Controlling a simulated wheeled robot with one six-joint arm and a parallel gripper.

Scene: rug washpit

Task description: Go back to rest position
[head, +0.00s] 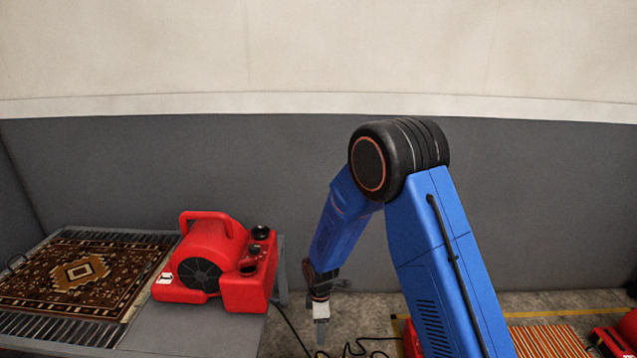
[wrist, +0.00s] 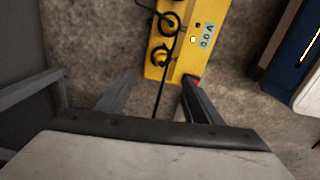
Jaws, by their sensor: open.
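My gripper (head: 321,330) hangs low at the end of my bent blue arm in the head view, pointing down over the concrete floor to the right of the grey table (head: 205,335). A yellow box (wrist: 187,35) with black plugs, a cable and a small display lies on the floor beyond the fingers. It appears apart from them. I cannot make out this box in the head view.
A red blower (head: 215,265) and a patterned rug (head: 80,275) are on the table at left. Black cables (head: 365,345) lie on the floor near my gripper. An orange striped rug (head: 548,341) and red equipment (head: 615,338) are at right. A grey wall stands behind.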

